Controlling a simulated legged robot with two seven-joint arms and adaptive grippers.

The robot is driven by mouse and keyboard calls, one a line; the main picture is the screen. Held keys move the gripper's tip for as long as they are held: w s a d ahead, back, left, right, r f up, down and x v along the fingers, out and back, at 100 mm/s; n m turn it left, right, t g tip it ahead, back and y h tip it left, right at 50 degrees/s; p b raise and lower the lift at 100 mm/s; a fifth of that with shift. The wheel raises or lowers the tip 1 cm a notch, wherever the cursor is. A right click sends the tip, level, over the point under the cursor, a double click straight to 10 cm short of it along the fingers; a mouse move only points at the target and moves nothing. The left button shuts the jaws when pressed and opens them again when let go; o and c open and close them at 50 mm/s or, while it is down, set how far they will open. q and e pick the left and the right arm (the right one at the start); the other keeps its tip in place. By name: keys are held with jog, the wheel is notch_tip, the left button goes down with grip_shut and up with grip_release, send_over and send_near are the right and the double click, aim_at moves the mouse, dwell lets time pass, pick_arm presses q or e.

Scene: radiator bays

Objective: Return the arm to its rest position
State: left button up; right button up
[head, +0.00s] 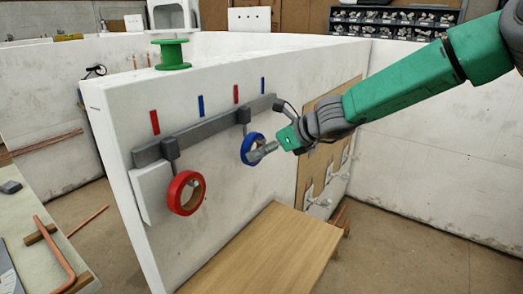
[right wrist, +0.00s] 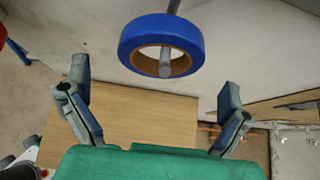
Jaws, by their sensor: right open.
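My right arm comes in from the right in the head view, and its gripper (head: 268,150) is close to the blue ring (head: 245,149) on the wall. In the right wrist view the gripper (right wrist: 155,84) is open, its two fingers spread wide with nothing between them. The blue ring (right wrist: 140,36) is ahead of the fingers there, around a grey rod and apart from both fingers. My left gripper is in neither view.
A red ring (head: 174,196) hangs left of the blue one, under a grey rail (head: 205,131) on the white wall. A wooden bench top (head: 262,250) lies below. A green spool (head: 172,55) stands on the wall's top edge. A brown board (head: 308,178) is behind my arm.

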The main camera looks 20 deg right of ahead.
jog(key=d+f+v, duration=0.1)
jog(key=v, duration=0.9)
jog(key=s+d+f+n+g+h+b, duration=0.1)
jog(key=s+f+n+g+h+b, duration=0.3)
jog(key=f, duration=0.6)
jog(key=s+f+n+y+p, duration=0.1)
jog(key=s+f+n, duration=0.2)
jog(key=s+f, duration=0.5)
jog(key=s+d+f+n+g+h+b, duration=0.1)
jog(key=s+f+n+h+b, duration=0.15)
jog(key=f, duration=0.95)
pick_arm(q)
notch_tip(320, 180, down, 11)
jog(key=b, duration=0.5)
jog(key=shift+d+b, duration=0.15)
jog(key=shift+b, duration=0.15)
pick_arm(e)
jog(key=s+f+n+g, duration=0.1)
jog(key=s+f+n, duration=0.8)
jog(key=s, duration=0.4)
jog(key=s+f+n+g+h, duration=0.1)
jog(key=s+f+n+g, duration=0.1)
jog(key=s+f+n, duration=0.8)
jog(key=s, duration=0.3)
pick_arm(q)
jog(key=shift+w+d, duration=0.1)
pick_arm(e)
jog(key=shift+w+n, duration=0.1)
jog(key=shift+n, duration=0.15)
jog(key=shift+w, duration=0.1)
